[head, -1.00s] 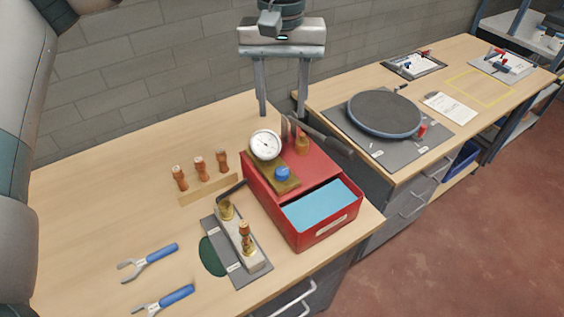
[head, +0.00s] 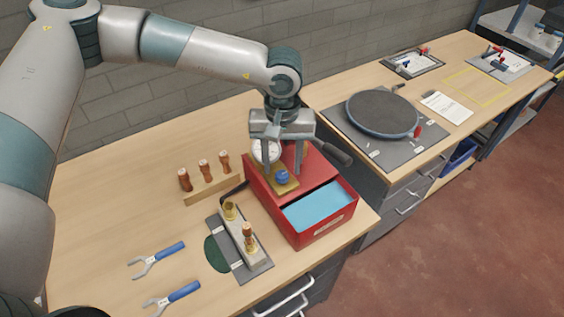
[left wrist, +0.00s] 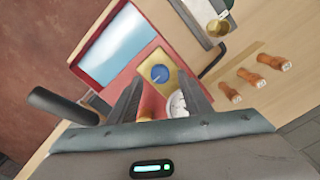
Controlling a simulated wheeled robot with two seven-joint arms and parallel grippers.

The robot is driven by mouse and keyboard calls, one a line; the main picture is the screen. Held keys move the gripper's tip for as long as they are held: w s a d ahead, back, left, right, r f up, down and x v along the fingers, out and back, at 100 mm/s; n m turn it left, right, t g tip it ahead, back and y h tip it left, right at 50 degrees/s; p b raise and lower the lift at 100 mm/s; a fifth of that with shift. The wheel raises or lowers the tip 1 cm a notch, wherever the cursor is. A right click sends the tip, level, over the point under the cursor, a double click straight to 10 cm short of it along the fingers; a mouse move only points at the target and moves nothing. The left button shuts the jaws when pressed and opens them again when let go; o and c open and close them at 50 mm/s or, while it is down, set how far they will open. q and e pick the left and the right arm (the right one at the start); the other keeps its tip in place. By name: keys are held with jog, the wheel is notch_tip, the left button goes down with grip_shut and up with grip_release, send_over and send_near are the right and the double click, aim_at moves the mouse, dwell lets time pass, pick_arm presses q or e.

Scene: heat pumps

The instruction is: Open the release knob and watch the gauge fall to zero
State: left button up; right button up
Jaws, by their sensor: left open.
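The blue release knob (head: 282,177) sits on a brass plate (head: 288,189) on top of the red box (head: 268,207). The round white gauge (head: 261,154) stands behind the knob and is partly hidden by a finger; its reading is too small to tell. My left gripper (head: 283,170) is open above the box, fingers pointing down, with nothing between them. In the left wrist view the knob (left wrist: 160,73) lies just beyond the fingertips, and the gauge (left wrist: 177,105) is partly covered by a finger. I cannot tell whether the fingers touch the knob. My right gripper is not in view.
A dark handle (head: 333,152) sticks out behind the box. A block with brass fittings (head: 249,258) stands in front-left. Several copper-coloured fittings (head: 204,170) stand in a row at left. Two blue-handled wrenches (head: 168,249) lie at front left. A turntable (head: 382,112) stands to the right.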

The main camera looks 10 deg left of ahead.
aim_at(282, 177)
pick_arm(q)
jog(key=shift+f, duration=1.15)
jog(key=c, duration=1.1)
jog(key=shift+o, duration=0.2)
